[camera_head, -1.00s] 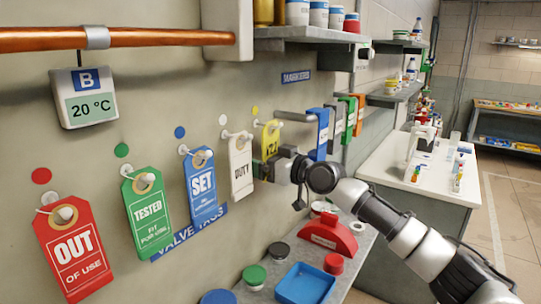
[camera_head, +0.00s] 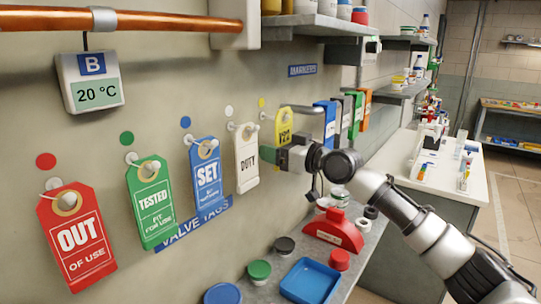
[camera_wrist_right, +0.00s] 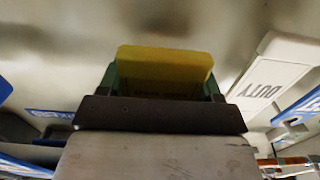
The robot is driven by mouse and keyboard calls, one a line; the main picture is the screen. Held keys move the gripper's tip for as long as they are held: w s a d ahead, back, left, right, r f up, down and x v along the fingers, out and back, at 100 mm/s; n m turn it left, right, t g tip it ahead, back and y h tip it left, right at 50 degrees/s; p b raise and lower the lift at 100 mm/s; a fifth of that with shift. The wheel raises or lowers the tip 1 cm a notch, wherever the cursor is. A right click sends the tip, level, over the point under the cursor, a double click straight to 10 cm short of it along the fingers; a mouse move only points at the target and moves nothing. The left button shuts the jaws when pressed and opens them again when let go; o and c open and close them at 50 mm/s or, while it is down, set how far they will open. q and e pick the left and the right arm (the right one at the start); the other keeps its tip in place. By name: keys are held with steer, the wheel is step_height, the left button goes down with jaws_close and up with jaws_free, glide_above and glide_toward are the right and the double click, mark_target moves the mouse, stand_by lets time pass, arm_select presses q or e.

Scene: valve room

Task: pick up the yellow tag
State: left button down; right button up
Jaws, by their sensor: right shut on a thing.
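The yellow tag (camera_head: 284,122) is at the right end of a row of hanging tags on the wall, beside its small peg (camera_head: 265,116). My right gripper (camera_head: 285,158) is shut on the tag's lower part, which the fingers hide. In the right wrist view the yellow tag (camera_wrist_right: 165,66) stands up between the dark finger edges of the gripper (camera_wrist_right: 160,108). I cannot tell whether its hole is still around the peg. My left gripper is not in view.
The white DUTY tag (camera_head: 246,158) hangs close left of my gripper; blue, green and red tags hang further left. A metal bar (camera_head: 303,109) and blue marker holder (camera_head: 326,122) are to the right.

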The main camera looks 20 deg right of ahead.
steer(key=b+v, duration=0.5)
steer(key=v, duration=1.1)
